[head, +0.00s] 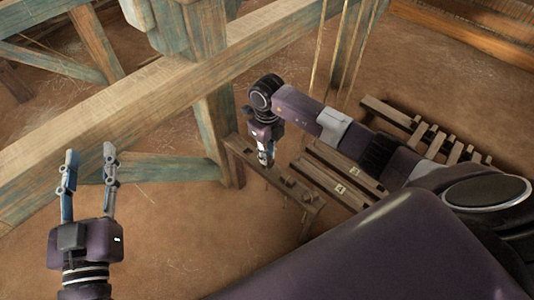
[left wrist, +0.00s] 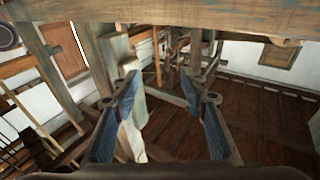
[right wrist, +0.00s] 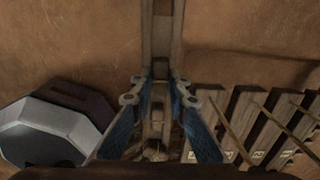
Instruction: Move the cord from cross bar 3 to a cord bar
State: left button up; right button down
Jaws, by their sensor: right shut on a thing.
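My right gripper (head: 264,158) points down at a wooden bar with pegs (head: 300,196) low beside the loom post. In the right wrist view, this bar (right wrist: 162,40) runs up the middle, below the fingers. My right gripper (right wrist: 158,88) is shut on a thin thing, seemingly the cord, which is mostly hidden between the fingers. Numbered cross bars (head: 328,180) lie to its right; they also show in the right wrist view (right wrist: 243,112), with thin cords across them. I cannot read a 3 for certain. My left gripper (head: 89,165) is open and empty, at the left.
A thick loom beam (head: 110,100) crosses the left side, with an upright post (head: 213,125) near my right gripper. Slatted wooden pieces (head: 430,135) lie behind my right arm. Thin cords (head: 333,50) hang at the top. Bare earth floor (head: 170,235) is open in front.

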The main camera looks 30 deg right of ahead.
jog(key=shift+f+b, duration=0.4)
jog(key=shift+f, duration=0.25)
pick_arm(q)
notch_tip(320, 180, up, 7)
jog(key=s+t+h, duration=0.1)
jog(key=s+t, duration=0.1)
jog(key=t, duration=0.1)
jog(key=shift+s+d+r+t, duration=0.15)
jog(key=shift+s+t, duration=0.1)
jog(key=shift+t, duration=0.15)
pick_arm(e)
jog(key=shift+f, duration=0.45)
jog(key=c, duration=1.8)
grip_release()
jog(key=shift+o, duration=0.2)
notch_tip(320, 180, up, 12)
